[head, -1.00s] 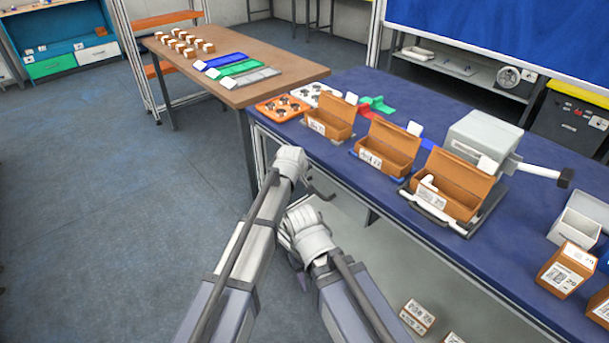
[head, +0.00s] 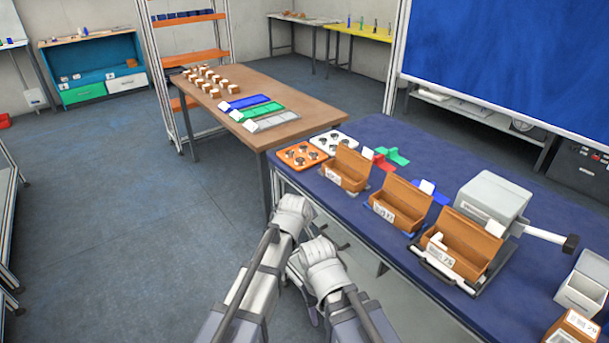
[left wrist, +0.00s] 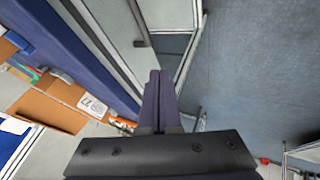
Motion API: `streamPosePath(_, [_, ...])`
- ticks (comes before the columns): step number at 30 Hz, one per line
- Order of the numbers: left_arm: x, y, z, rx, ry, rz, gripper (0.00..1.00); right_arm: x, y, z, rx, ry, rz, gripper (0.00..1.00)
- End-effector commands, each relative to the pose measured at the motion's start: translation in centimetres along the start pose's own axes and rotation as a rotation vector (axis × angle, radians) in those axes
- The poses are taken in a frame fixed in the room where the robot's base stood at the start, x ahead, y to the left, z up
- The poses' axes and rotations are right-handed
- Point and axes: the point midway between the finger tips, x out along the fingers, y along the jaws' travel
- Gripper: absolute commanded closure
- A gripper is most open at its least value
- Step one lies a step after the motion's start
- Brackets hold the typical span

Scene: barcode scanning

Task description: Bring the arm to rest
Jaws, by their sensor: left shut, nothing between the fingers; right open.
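My left arm ends in a pale wrist (head: 292,215) at the lower middle of the head view, out over the floor at the blue table's left edge. In the left wrist view my left gripper (left wrist: 155,75) has its two dark fingers together with nothing between them. My right arm's pale wrist (head: 320,260) is beside it, to the right and lower. My right gripper (head: 330,236) shows only partly, as dark pieces near the table edge; it is open and holds nothing visible. Both arms are apart from the boxes.
The blue table (head: 440,165) carries several open brown boxes (head: 399,206), a grey device with a handle (head: 492,200) and an orange tray (head: 301,156). A brown table (head: 285,98) with small blocks and coloured strips stands behind. The floor (head: 130,230) to the left is clear.

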Motion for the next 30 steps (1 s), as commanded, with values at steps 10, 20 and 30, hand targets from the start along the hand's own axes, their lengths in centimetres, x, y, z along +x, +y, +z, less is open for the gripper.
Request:
streamPosePath(10, [-3.7, -11.0, 1.4, 0.189, -0.129, -0.168, 1.00, 0.0, 0.0, 0.0, 0.000, 0.000, 0.000, 0.50])
streamPosePath(20, [-8.5, -20.9, 4.5, 0.395, -0.343, -0.282, 1.00, 0.0, 0.0, 0.0, 0.000, 0.000, 0.000, 0.50])
streamPosePath(30, [-12.8, -24.6, 7.6, 0.543, -0.512, -0.305, 1.00, -1.0, 0.1, 0.1, 0.000, 0.000, 0.000, 0.50])
